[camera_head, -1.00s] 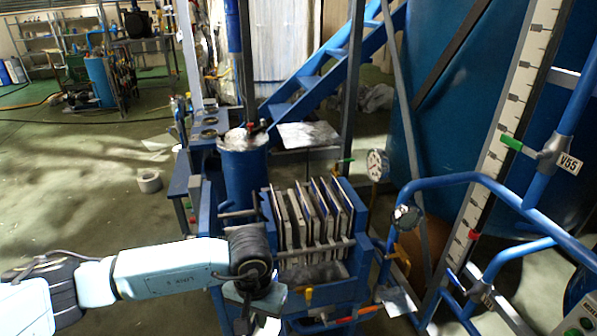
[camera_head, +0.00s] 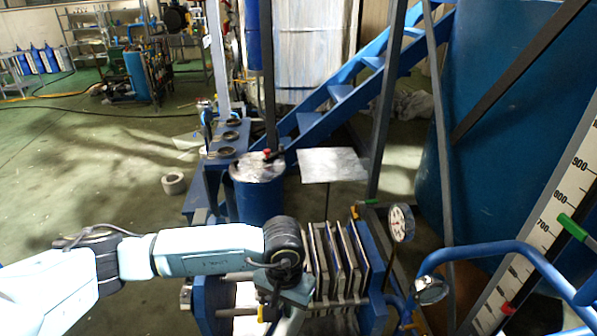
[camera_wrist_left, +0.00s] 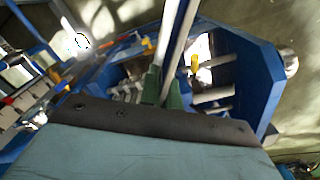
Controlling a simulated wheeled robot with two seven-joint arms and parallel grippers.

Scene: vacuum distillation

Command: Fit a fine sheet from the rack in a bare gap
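The blue press frame (camera_head: 375,312) holds several upright plates (camera_head: 338,262) with narrow spaces between them. My left gripper (camera_head: 285,298) is over the near left part of the frame and hides some of the plates. In the left wrist view its two green fingers (camera_wrist_left: 163,88) are close together. A thin pale sheet (camera_wrist_left: 181,42), seen nearly edge-on, stands between them; they appear shut on it. Its pale lower part shows below the gripper in the head view (camera_head: 288,324). Which space is bare cannot be told. My right gripper is not in view.
A dial gauge (camera_head: 401,222) stands just right of the plates. A blue tube rail (camera_head: 500,252) and a scale board (camera_head: 545,225) are farther right. A blue drum (camera_head: 257,195) and a flat metal plate on a stand (camera_head: 333,165) are behind. Open floor lies left.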

